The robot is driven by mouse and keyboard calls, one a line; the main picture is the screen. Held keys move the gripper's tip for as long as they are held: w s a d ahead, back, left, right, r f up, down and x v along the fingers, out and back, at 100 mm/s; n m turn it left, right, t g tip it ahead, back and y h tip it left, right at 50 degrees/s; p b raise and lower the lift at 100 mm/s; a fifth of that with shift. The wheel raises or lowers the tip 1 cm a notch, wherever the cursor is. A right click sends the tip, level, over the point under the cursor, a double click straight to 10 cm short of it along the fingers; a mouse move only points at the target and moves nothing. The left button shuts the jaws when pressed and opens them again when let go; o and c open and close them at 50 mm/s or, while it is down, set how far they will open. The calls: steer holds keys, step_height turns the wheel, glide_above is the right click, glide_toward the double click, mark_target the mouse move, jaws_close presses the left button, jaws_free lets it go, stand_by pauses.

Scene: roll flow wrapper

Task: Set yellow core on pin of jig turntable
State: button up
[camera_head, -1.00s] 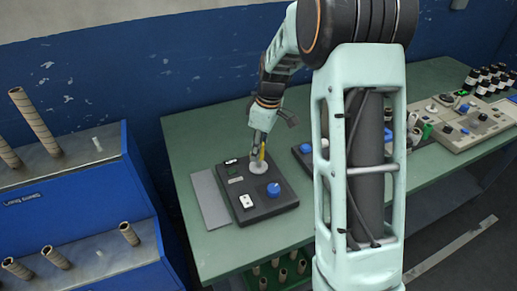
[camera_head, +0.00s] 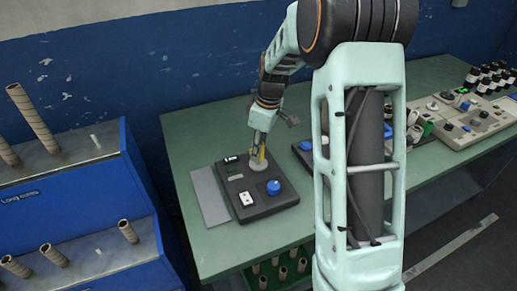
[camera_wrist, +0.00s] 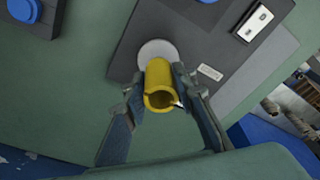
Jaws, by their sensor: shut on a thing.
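A yellow core (camera_wrist: 160,80), a short hollow tube, is between the two fingers of my gripper (camera_wrist: 158,92) in the wrist view. My gripper is shut on it. The light grey disc of the jig turntable (camera_wrist: 154,49) shows just beyond the core, which overlaps its near edge in the picture. In the head view, my gripper (camera_head: 258,147) points down over the turntable disc (camera_head: 259,166), with the yellow core (camera_head: 255,153) partly hidden by the fingers. The pin is not visible. I cannot tell whether the core touches the disc.
The dark jig base (camera_head: 262,207) carries a blue knob (camera_head: 273,187) and a white switch (camera_head: 246,199). A grey plate (camera_head: 209,196) lies left of it on the green table (camera_head: 184,147). A blue rack (camera_head: 75,200) with cardboard tubes stands at left. Control panels sit right.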

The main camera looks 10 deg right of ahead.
steer(key=shift+f+b, duration=0.75)
steer(key=shift+f, duration=0.3)
steer(key=shift+f, duration=0.1)
stand_by(0.5)
steer(key=o, duration=0.9)
steer(key=shift+o, duration=0.6)
steer(key=o, duration=0.4)
